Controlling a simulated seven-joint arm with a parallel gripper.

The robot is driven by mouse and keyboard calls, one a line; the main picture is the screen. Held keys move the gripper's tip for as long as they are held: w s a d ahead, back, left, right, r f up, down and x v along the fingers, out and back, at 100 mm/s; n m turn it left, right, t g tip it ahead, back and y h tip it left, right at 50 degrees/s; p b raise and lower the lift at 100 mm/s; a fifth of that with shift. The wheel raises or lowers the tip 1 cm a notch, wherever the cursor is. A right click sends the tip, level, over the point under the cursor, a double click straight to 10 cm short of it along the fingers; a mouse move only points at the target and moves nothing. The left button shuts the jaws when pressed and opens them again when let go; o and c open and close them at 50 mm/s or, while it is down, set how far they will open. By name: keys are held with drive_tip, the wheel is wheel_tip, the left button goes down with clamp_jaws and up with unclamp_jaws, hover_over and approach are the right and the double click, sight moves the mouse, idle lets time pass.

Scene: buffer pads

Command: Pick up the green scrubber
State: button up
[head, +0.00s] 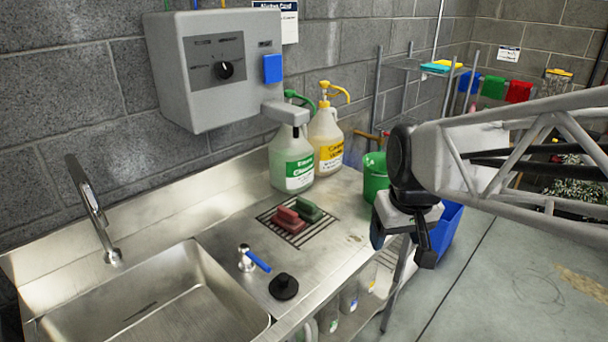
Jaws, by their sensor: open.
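The green scrubber (308,210) lies on a slatted drain grate (265,216) set in the steel counter. A red scrubber (287,221) lies close beside it, on its left and nearer side. Whether the two touch cannot be told. My gripper (399,246) hangs at the right, beyond the counter's front edge, fingers pointing down. It is open and apart from both scrubbers, to the right of them. Nothing shows between its fingers.
Two pump jugs, one green-labelled (292,165) and one yellow-labelled (327,145), stand behind the scrubbers. A green bucket (375,177) is near my gripper. A blue-handled valve (248,260), a black stopper (283,286) and the sink (150,300) lie in front and left.

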drive_tip(key=w+a+f+n, duration=0.2)
drive_tip(key=w+a, duration=0.1)
drive_tip(key=w, duration=1.1)
drive_tip(key=n+g+y, duration=0.1)
drive_tip(key=n, duration=0.5)
approach(306, 201)
drive_tip(key=f, duration=0.7)
drive_tip(key=shift+w+a+f, duration=0.25)
drive_tip(key=shift+w+f, duration=0.1)
drive_tip(key=shift+f, duration=0.05)
drive_tip(key=shift+w+a+f, duration=0.1)
drive_tip(key=shift+w+f, duration=0.1)
drive_tip(key=shift+f, duration=0.05)
drive_tip(key=shift+w+a+f, duration=0.15)
drive_tip(key=shift+f, duration=1.05)
drive_tip(key=shift+w+a+f, duration=0.1)
drive_tip(key=shift+a+f, duration=0.05)
drive_tip(key=shift+f, duration=1.1)
drive_tip(key=shift+c, duration=0.4)
drive_tip(key=c, duration=0.5)
drive_tip(key=shift+r, duration=0.2)
drive_tip(key=shift+c, duration=0.2)
